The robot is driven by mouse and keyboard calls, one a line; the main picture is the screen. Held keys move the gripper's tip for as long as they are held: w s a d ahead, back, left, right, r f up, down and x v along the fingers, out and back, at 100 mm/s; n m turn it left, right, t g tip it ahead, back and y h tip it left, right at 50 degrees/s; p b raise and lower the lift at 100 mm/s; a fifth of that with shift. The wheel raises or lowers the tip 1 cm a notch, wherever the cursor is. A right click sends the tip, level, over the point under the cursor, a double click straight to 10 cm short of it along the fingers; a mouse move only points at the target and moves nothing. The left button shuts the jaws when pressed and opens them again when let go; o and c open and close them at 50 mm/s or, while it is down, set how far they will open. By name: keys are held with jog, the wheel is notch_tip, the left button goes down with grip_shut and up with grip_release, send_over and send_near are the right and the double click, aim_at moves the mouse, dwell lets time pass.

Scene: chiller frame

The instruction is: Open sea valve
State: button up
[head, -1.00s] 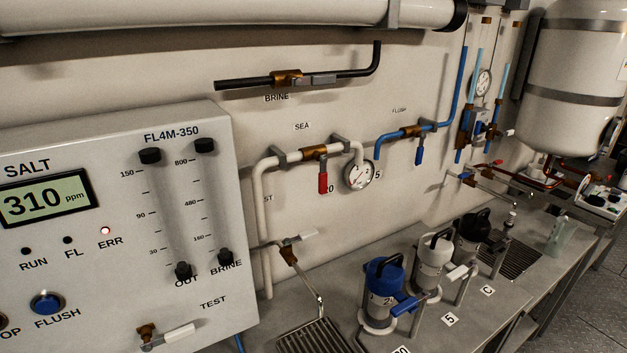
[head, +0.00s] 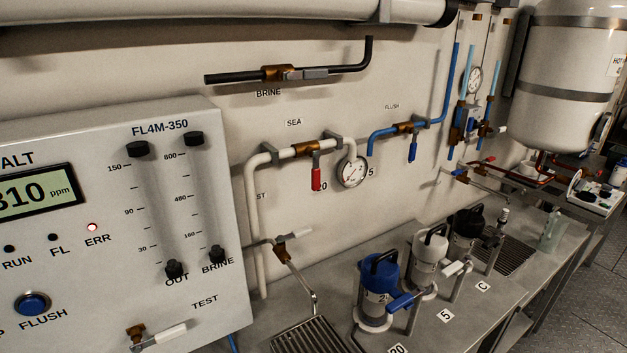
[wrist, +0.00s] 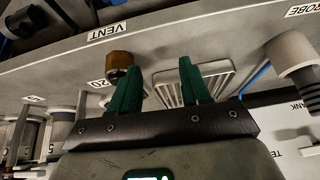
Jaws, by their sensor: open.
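The sea valve (head: 306,149) is a brass body on a white pipe under the SEA label in the head view. Its red handle (head: 316,179) hangs straight down, across the pipe's run. A round pressure gauge (head: 352,171) sits just right of the handle. My gripper (wrist: 159,85) shows only in the wrist view, with its two green fingers apart and nothing between them. It is over the bench near a drain grate. The sea valve is not in the wrist view, so its distance from my gripper cannot be told.
A brine valve (head: 281,73) with a grey handle is above, and a blue-handled flush valve (head: 412,152) is to the right. The FL4M-350 panel (head: 190,225) stands left. Filter housings (head: 380,287) stand on the bench below. In the wrist view, a brass fitting (wrist: 119,59) is near the left finger.

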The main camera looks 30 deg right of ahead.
jog(key=w+d+r+t+b, duration=0.1)
jog(key=w+r+t, duration=0.2)
jog(key=w+r, duration=0.4)
jog(key=w+d+r+t+b, duration=0.1)
jog(key=w+r+t, duration=0.25)
jog(key=w, duration=0.55)
jog(key=t+b, duration=0.2)
jog(key=t, duration=0.4)
send_near(318, 178)
jog(key=w, duration=0.2)
jog(key=shift+n, duration=0.3)
jog(key=w+p, duration=0.1)
jog(key=w, duration=0.9)
jog(key=shift+w+a+p, duration=0.1)
jog(key=shift+a+p, duration=0.05)
jog(key=shift+p, duration=0.2)
jog(key=shift+c, duration=0.2)
grip_shut()
